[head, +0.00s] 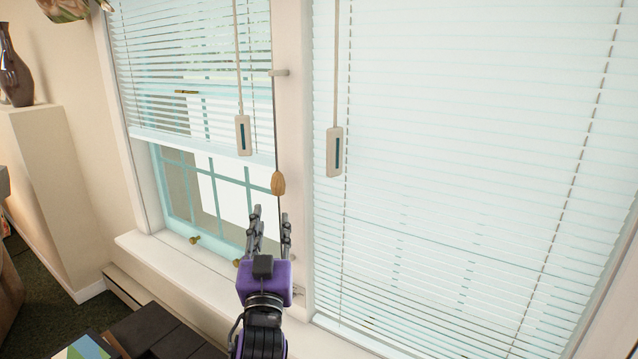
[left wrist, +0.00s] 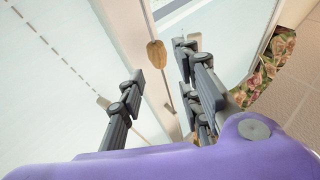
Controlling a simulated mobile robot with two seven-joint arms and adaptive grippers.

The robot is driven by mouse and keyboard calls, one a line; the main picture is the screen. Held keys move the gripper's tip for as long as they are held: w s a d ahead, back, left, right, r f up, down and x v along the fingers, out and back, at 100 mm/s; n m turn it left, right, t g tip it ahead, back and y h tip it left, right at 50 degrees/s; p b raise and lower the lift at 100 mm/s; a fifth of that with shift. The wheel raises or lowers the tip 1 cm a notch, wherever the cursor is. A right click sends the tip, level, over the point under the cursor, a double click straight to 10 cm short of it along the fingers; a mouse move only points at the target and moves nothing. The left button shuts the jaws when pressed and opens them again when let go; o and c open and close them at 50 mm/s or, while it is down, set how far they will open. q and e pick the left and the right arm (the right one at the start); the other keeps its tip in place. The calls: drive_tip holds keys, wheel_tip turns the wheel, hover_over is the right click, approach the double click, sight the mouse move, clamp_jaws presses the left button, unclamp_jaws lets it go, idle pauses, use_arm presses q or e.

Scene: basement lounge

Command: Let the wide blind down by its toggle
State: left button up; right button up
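A wooden toggle (head: 278,183) hangs in front of the post between two windows. Its cord is hard to make out. My left gripper (head: 270,214) is open and empty just below the toggle, fingers pointing up. In the left wrist view the toggle (left wrist: 157,53) appears between the spread fingertips (left wrist: 159,66), beyond them and not gripped. The broader blind (head: 470,150) on the right hangs almost to the sill. The left blind (head: 190,60) ends partway down its window. My right gripper is not in view.
Two pale tags with dark stripes hang on wands, one before the left blind (head: 243,135) and one before the right (head: 334,152). A white sill (head: 180,255) runs below. A vase (head: 15,70) stands far left.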

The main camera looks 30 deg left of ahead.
sight(278, 187)
use_arm(q)
drive_tip(key=shift+t, duration=0.3)
drive_tip(key=x, duration=0.3)
drive_tip(key=p+x, duration=0.1)
drive_tip(key=x, duration=0.6)
drive_tip(key=shift+w+d+r+p, duration=0.25)
drive_tip(key=shift+w+r+p, duration=0.05)
drive_tip(key=shift+r, duration=0.25)
drive_tip(key=shift+w+a+r, duration=0.2)
drive_tip(key=shift+w+a, duration=0.15)
drive_tip(key=shift+w, duration=0.2)
drive_tip(key=shift+c, duration=0.4)
clamp_jaws()
